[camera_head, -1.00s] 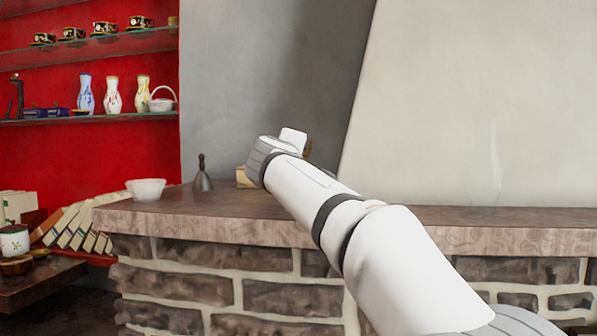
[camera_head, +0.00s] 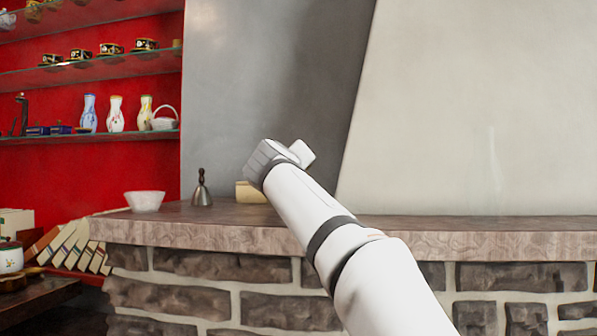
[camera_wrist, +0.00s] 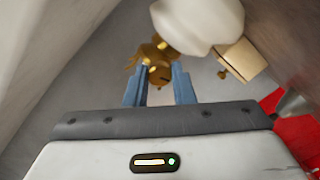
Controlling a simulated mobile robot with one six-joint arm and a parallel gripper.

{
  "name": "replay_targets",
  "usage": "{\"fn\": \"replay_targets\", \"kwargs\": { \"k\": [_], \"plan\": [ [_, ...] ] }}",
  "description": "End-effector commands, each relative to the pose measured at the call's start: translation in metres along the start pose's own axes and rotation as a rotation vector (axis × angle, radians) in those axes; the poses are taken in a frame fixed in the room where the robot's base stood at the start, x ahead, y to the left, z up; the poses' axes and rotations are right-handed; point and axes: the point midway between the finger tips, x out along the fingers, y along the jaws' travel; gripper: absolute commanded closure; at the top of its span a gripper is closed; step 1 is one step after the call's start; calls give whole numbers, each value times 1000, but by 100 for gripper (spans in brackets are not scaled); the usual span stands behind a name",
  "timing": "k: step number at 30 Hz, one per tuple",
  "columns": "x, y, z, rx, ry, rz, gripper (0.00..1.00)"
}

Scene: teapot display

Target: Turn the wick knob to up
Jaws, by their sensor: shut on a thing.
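A brass lamp (camera_wrist: 148,52) shows in the wrist view, just beyond my fingertips. My gripper (camera_wrist: 160,71) has its two blue fingers close on both sides of a small brass piece, which I take to be the wick knob (camera_wrist: 159,74). It is shut on this knob. The knob's exact turn cannot be made out. In the head view my wrist hides the fingers, the lamp and the knob.
A stone mantel shelf (camera_head: 180,228) runs across the brick front. A white bowl (camera_head: 145,201), a metal bell (camera_head: 202,190) and a cream block (camera_head: 249,192) stand on it left of my wrist. The shelf's right part is clear. Glass shelves (camera_head: 100,140) hold vases at left.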

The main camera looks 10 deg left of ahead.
Motion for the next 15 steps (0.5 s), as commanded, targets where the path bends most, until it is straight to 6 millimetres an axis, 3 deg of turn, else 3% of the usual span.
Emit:
{"fn": "replay_targets", "kwargs": {
  "k": [10, 11, 15],
  "plan": [
    [1, -2, 2, 0, -5, -2, 100],
    [1, -2, 2, 0, -5, -2, 77],
    [1, -2, 2, 0, -4, -1, 65]
  ]
}}
